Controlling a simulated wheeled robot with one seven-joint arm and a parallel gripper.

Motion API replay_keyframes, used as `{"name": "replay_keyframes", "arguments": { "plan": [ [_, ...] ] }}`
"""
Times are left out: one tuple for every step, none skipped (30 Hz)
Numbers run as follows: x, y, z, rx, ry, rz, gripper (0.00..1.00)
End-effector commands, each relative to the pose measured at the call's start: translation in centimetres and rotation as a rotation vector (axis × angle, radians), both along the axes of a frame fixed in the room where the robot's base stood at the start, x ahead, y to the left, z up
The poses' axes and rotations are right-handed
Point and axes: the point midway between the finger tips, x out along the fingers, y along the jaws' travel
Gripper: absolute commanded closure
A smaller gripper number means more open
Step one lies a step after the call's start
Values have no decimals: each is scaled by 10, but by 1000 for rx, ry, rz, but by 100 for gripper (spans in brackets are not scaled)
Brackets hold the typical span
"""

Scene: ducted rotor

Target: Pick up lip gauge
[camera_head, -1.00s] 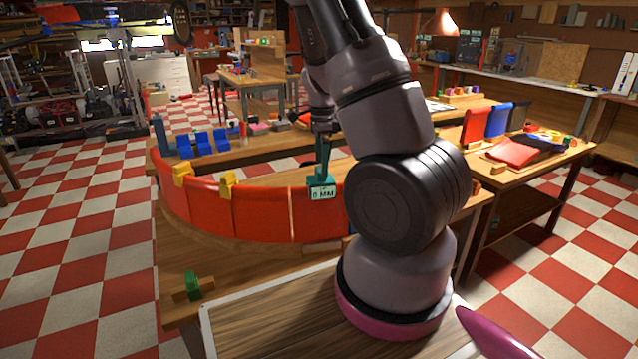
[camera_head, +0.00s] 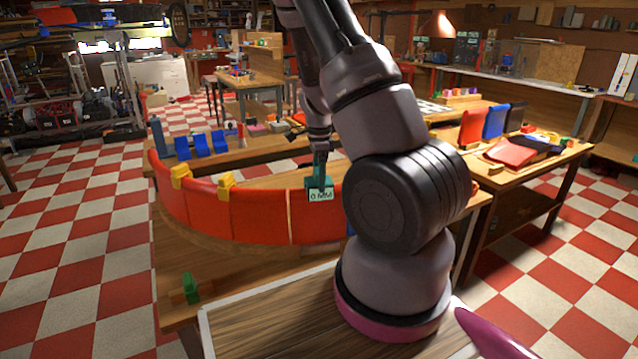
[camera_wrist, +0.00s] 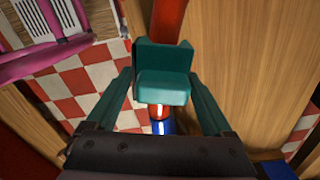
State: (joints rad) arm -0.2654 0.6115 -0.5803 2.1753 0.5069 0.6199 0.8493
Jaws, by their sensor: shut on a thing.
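The lip gauge is a teal block with a pale label reading "0 MM" (camera_head: 320,195), at the upper edge of the curved red panel wall (camera_head: 262,216). My gripper (camera_head: 319,170) reaches down to it from above and is shut on it. In the wrist view, the gauge (camera_wrist: 163,88) lies between the two teal fingers of my gripper (camera_wrist: 161,74). A narrow red panel edge (camera_wrist: 168,20) runs beneath the gauge. I cannot tell whether the gauge touches that edge.
Two yellow clips (camera_head: 180,175) (camera_head: 226,185) sit on the wall's upper edge left of the gauge. A green piece (camera_head: 190,289) stands on the near bench corner. Blue holders (camera_head: 211,143) stand behind the wall. A right-hand table (camera_head: 545,172) carries red and blue panels.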

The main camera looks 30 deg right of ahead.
Motion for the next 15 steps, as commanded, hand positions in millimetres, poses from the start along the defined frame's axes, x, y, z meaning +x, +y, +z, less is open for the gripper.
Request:
{"name": "replay_keyframes", "arguments": {
  "plan": [
    [0, 0, 1, 0, -1, 0, 87],
    [0, 0, 2, 0, -1, 0, 87],
    [1, 0, 4, -1, -2, 0, 87],
    [1, 0, 6, 0, -2, 0, 87],
    [1, 0, 10, 0, -2, 0, 87],
    [1, 1, 16, 0, -3, 2, 87],
    [1, 1, 21, 1, -5, 3, 87],
    [1, 1, 27, 1, -4, 2, 87],
    [2, 1, 36, 1, -5, 2, 87],
    [1, 1, 42, 1, -5, 3, 87],
    [1, 1, 48, 1, -5, 3, 87],
    [1, 1, 57, 2, -6, 1, 87],
    [1, 1, 63, 1, -5, 3, 87],
    [1, 1, 68, 2, -5, 3, 87],
    [1, 1, 76, 1, -5, 1, 87]
  ]
}}
